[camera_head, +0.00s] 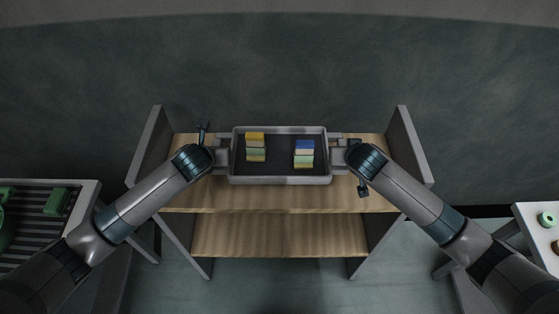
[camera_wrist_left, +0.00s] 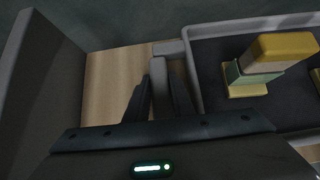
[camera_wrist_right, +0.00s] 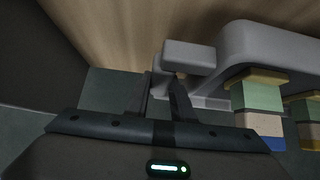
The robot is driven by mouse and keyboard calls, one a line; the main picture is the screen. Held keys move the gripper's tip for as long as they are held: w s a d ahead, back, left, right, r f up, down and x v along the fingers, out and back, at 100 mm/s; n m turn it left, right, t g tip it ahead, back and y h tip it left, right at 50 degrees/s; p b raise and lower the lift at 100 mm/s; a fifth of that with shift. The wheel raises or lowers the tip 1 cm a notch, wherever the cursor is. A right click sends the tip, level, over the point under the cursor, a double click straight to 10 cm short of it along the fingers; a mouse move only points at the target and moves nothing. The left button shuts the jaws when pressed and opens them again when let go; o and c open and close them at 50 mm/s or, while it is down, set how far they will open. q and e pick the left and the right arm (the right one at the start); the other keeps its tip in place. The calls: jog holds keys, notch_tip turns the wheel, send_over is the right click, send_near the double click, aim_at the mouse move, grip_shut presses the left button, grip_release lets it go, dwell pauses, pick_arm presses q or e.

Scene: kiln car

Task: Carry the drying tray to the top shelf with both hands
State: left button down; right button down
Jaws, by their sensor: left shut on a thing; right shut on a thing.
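The grey drying tray (camera_head: 280,181) is level in the head view, over the wooden top shelf (camera_head: 300,198). It carries two stacks of coloured blocks: one with a yellow block (camera_head: 255,136) on top at left, one with a blue block (camera_head: 304,145) on top at right. My left gripper (camera_head: 222,154) is shut on the tray's left handle, also seen in the left wrist view (camera_wrist_left: 160,88). My right gripper (camera_head: 339,155) is shut on the right handle, seen in the right wrist view (camera_wrist_right: 165,88). Whether the tray touches the shelf, I cannot tell.
The shelf unit has upright side panels at left (camera_head: 150,146) and right (camera_head: 411,146), and a lower wooden shelf (camera_head: 280,236) that is empty. A ribbed rack (camera_head: 88,190) with green pieces stands at far left. A white table (camera_head: 527,222) with ring-shaped pieces stands at far right.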

pick_arm(q)
jog(key=shift+r, duration=0.2)
pick_arm(e)
jog(key=shift+r, duration=0.2)
